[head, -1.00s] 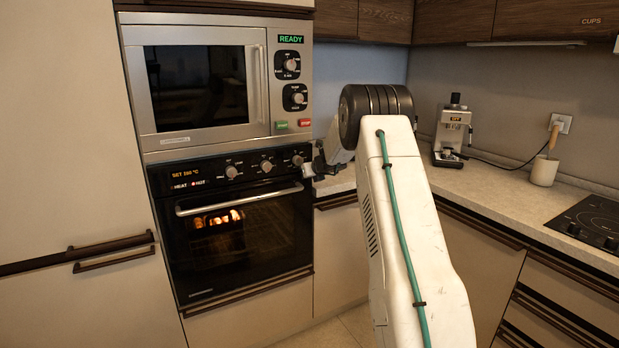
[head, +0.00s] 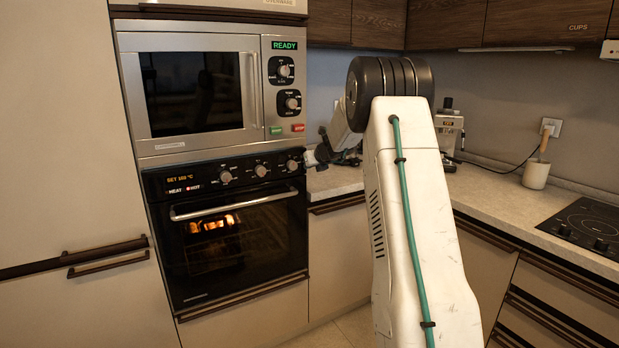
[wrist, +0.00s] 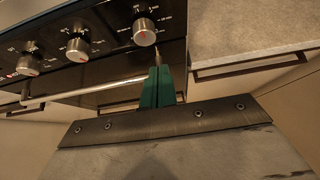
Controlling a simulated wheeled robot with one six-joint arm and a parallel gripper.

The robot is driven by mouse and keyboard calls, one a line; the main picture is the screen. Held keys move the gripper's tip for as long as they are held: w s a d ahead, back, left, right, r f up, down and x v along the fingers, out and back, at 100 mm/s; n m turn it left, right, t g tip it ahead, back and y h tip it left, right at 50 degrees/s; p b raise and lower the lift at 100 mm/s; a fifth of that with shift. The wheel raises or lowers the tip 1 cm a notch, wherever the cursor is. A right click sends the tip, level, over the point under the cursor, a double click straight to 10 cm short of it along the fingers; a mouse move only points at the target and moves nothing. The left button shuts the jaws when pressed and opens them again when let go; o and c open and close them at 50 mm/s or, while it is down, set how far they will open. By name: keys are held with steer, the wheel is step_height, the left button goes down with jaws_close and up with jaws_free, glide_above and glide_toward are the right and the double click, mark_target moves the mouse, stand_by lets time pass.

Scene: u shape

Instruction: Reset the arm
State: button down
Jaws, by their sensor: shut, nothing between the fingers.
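My arm rises in the middle of the head view, with its wrist bent toward the oven. My gripper shows in the wrist view (wrist: 157,85), with its green fingers together and nothing between them. In the head view the gripper end (head: 314,157) is small and dark, beside the right end of the oven's control panel. The oven (head: 232,230) has its door shut and glows orange inside. Its knobs also show in the wrist view (wrist: 145,32), just beyond the fingertips. I cannot tell from the head view how far the fingers are from the panel.
A microwave (head: 197,92) sits above the oven and reads READY. The countertop (head: 490,190) runs right, with a coffee machine (head: 449,130) partly behind my arm, a utensil pot (head: 536,174) and a cooktop (head: 590,222). A tall cabinet (head: 60,130) stands at left.

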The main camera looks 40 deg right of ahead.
steer(key=shift+s+r, duration=0.15)
steer(key=shift+r, duration=0.4)
steer(key=shift+s+r, duration=0.15)
steer(key=shift+r, duration=0.4)
